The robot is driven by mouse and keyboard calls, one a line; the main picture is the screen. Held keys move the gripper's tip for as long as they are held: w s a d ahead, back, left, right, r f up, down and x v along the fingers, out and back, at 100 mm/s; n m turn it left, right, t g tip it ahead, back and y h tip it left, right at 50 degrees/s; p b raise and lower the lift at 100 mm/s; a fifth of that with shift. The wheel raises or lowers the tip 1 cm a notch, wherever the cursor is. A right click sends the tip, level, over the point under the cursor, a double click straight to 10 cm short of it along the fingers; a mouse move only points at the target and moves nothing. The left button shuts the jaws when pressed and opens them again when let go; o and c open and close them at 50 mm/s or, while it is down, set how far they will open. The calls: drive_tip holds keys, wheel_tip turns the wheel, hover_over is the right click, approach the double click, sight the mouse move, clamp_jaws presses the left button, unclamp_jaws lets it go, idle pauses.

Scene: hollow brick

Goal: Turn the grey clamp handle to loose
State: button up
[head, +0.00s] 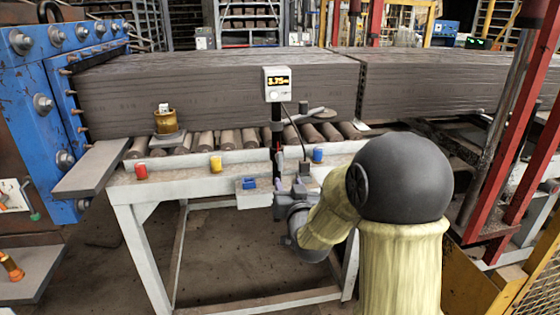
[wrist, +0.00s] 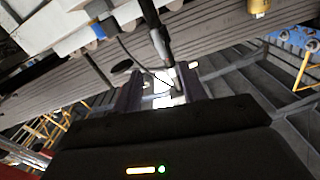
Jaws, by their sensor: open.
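A dark upright post (head: 277,135) carries a white box with a lit display (head: 277,83) in front of the clay column. In the wrist view the post (wrist: 149,14) comes down from the top, with a grey fitting (wrist: 160,42) on it that looks like the clamp. The grey handle itself is too small to make out surely. My gripper (head: 279,182) is low in front of the post in the head view. In the wrist view my gripper (wrist: 160,82) is open, with the post's far part between its fingers; contact cannot be told.
Red (head: 141,171), yellow (head: 216,164) and blue (head: 318,155) pieces stand along the pale frame's front edge. A brass pot (head: 165,121) stands by the rollers (head: 229,140). The clay column (head: 210,95) runs behind. A thin cable and grey disc (head: 316,113) are beside the post.

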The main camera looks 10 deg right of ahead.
sight(280, 163)
drive_tip(key=w+p, duration=0.2)
drive_tip(key=w, duration=1.1)
drive_tip(key=shift+w, duration=0.4)
drive_tip(key=shift+d, duration=0.15)
drive_tip(key=shift+c, duration=0.4)
clamp_jaws()
